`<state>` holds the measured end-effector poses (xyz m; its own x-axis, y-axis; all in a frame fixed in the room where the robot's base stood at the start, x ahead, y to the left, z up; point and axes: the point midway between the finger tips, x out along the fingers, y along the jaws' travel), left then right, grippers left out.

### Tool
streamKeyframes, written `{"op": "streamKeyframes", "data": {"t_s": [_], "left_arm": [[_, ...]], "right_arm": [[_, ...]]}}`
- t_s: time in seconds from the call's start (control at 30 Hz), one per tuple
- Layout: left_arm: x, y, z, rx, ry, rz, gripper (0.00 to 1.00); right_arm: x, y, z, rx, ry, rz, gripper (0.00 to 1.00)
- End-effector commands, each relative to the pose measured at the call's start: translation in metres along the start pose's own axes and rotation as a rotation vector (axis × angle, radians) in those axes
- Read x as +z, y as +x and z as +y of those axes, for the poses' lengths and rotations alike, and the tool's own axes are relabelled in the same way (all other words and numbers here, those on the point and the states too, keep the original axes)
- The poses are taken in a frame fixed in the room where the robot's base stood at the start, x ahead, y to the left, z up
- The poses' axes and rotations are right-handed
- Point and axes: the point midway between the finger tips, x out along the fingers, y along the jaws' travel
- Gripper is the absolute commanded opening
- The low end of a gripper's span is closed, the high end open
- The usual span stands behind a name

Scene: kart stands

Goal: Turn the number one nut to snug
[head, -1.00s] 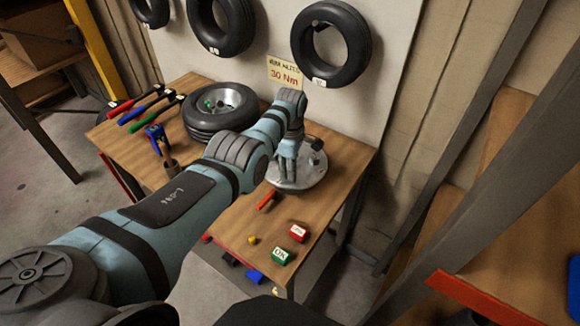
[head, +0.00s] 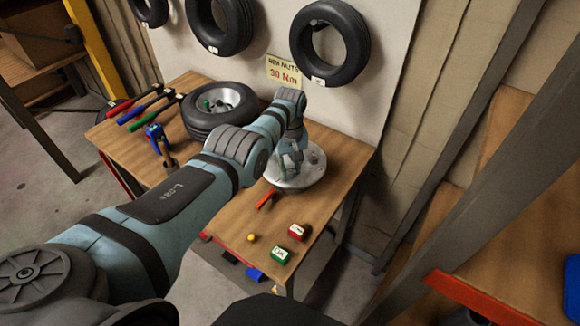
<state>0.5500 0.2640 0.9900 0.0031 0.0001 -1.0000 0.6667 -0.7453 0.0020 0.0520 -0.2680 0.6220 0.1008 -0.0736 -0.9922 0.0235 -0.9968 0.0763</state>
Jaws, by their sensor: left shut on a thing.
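A round grey metal hub plate (head: 312,177) lies on the wooden workbench, towards its right end. My left gripper (head: 291,172) points down over the left part of the hub, with its fingers close together at the hub face. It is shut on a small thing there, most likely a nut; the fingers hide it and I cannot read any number. A small stud or nut (head: 313,158) stands on the hub to the right of the fingers. My right gripper is not in view.
A wheel with tyre (head: 220,108) lies left on the workbench (head: 225,210), near red, green and blue-handled tools (head: 143,113). An orange-red piece (head: 266,199), a yellow piece (head: 252,237), and red (head: 297,231) and green (head: 280,255) blocks lie in front. A 30 Nm sign (head: 284,73) hangs behind.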

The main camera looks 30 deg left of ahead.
Motion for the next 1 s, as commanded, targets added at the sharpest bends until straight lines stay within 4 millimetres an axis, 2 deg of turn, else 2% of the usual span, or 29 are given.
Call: {"op": "streamKeyframes", "data": {"t_s": [0.03,1.0], "left_arm": [[0.0046,0.0046,-0.0018,-0.008,0.041,-0.014,0.00],[0.0049,0.0054,-0.0030,-0.002,0.944,-0.020,0.00]], "right_arm": [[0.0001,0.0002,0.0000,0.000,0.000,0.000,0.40],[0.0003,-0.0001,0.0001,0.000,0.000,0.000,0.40]]}}
